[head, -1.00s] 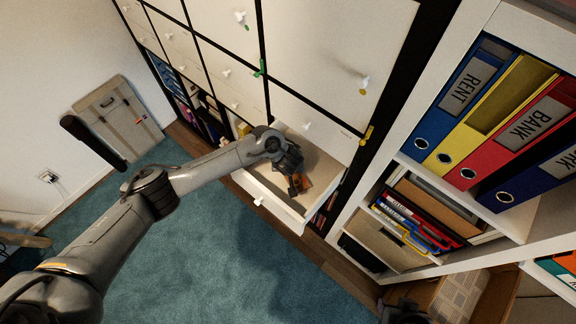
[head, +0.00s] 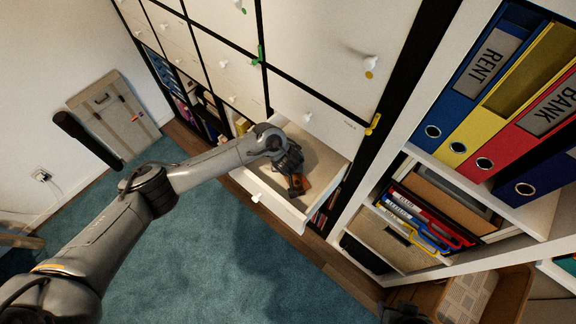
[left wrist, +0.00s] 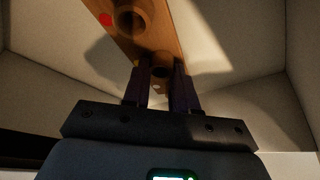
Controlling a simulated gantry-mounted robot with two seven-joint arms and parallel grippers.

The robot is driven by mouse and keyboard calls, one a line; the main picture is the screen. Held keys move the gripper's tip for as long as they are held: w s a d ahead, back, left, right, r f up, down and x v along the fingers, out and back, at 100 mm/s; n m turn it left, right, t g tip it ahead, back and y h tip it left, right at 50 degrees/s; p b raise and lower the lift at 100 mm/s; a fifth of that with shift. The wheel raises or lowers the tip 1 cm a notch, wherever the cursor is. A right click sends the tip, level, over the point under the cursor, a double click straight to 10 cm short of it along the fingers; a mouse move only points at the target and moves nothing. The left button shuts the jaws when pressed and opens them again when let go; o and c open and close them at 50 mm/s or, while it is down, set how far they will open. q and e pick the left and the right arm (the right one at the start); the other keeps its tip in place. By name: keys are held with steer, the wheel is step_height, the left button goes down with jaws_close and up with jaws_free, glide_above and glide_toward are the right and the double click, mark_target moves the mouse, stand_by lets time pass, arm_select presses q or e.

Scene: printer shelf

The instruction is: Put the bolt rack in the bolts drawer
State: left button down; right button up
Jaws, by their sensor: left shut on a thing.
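The bolt rack (head: 303,186) is a small orange-brown wooden piece, mostly hidden by my left gripper in the head view. In the left wrist view the rack (left wrist: 170,35) shows round holes and a red dot, and its lower end sits between my fingers. My left gripper (head: 296,187) is shut on it, inside the outline of the open white drawer (head: 277,209). Pale drawer walls surround the rack in the wrist view. I cannot tell whether the rack touches the drawer floor. A dark part, probably my right gripper (head: 405,314), shows at the bottom edge.
Closed white drawers with knobs rise above the open drawer. A white shelf (head: 430,150) with binders stands close on the right. A folded case (head: 115,118) leans on the left wall. The teal carpet (head: 220,260) in front is clear.

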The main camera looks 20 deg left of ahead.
arm_select(q)
steer(key=shift+f, duration=0.6)
steer(key=c, duration=0.8)
jaws_free()
